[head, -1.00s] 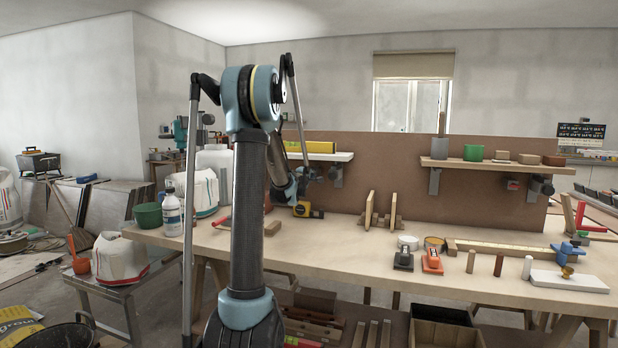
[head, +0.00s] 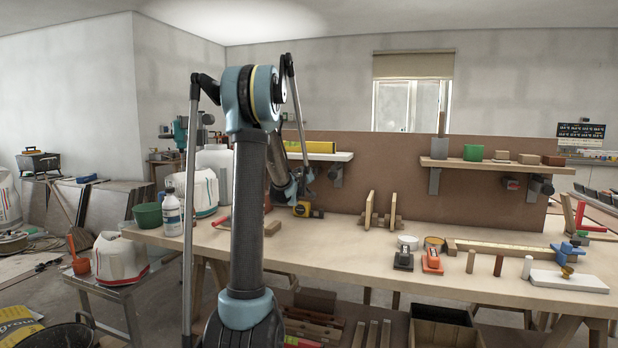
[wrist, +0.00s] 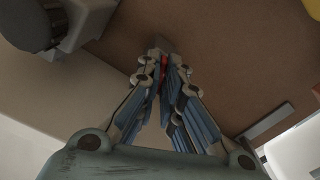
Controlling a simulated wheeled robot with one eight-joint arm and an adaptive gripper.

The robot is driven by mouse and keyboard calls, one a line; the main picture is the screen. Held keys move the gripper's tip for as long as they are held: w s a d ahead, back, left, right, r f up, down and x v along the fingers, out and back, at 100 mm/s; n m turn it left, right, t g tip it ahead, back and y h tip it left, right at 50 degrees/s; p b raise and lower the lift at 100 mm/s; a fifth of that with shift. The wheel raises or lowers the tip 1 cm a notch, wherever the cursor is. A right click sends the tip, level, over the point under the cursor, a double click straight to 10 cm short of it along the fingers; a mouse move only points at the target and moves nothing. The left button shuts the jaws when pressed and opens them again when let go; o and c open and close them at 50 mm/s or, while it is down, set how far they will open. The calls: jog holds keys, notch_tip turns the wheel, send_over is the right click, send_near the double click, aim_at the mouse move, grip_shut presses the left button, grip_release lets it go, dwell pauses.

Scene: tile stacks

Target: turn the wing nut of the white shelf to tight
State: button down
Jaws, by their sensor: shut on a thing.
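The white shelf (head: 338,157) is on the brown back panel in the head view, partly behind my arm. A grey bracket (head: 337,176) shows under it. My gripper (wrist: 165,60) is below the shelf in the head view, small and partly hidden. In the wrist view its blue-padded fingers come together on a small red piece, which I take to be the wing nut (wrist: 164,67). The fingers cover most of it, so I cannot tell its angle. A grey piece shows just beyond the fingertips.
A dark round knob (wrist: 28,22) on a grey block is close by in the wrist view. A yellow tape measure (head: 308,211) lies on the workbench (head: 350,252) below. A second, wooden shelf (head: 490,167) carries several blocks. The bench's middle front is clear.

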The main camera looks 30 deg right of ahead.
jog(key=shift+m, duration=1.9)
jog(key=c, duration=1.8)
grip_release()
jog(key=shift+w+f, duration=0.1)
jog(key=shift+o, duration=0.2)
jog(key=shift+a, duration=0.1)
jog(key=v, duration=1.1)
jog(key=shift+s+a, duration=0.25)
jog(key=shift+s, duration=0.05)
